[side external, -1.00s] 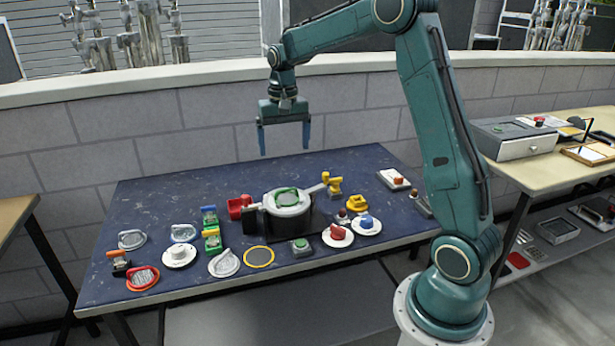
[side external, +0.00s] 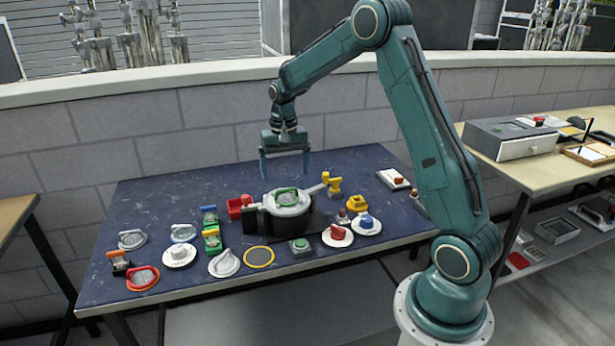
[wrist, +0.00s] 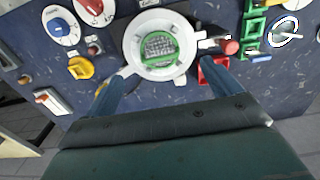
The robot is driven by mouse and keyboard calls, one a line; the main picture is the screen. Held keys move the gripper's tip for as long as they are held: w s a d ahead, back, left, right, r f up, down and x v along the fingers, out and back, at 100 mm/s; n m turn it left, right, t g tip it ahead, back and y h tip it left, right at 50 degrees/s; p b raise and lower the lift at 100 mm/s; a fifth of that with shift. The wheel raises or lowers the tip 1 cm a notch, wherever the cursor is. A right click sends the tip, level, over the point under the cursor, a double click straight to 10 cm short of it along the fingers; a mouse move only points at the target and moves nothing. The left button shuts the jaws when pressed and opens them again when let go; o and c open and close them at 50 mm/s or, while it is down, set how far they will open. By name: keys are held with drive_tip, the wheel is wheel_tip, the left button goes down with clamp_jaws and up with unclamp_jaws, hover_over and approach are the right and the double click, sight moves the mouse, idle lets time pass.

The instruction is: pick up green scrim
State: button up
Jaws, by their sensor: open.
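The green scrim (side external: 286,196) lies on top of the round white holder (side external: 299,211) in the middle of the blue table. In the wrist view the green scrim (wrist: 159,47) shows as a green-rimmed mesh disc inside the white ring (wrist: 133,60). My gripper (side external: 285,178) is open and empty, pointing down just above and behind the holder. In the wrist view my gripper's two fingers (wrist: 163,88) are spread wide, with the scrim beyond them and nothing between them.
A red part (side external: 236,207) and a yellow clamp (side external: 334,186) flank the holder. A yellow-rimmed disc (side external: 259,257), an orange-rimmed disc (side external: 142,278) and several other small parts cover the front. The table's back left (side external: 160,200) is clear.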

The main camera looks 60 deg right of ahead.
sight(286, 189)
drive_tip(key=shift+f, duration=0.9)
drive_tip(key=shift+d+f, duration=0.1)
drive_tip(key=shift+f, duration=2.5)
drive_tip(key=shift+w, duration=0.1)
drive_tip(key=c, duration=1.1)
drive_tip(key=shift+r, duration=0.15)
wheel_tip(286, 189, up, 20)
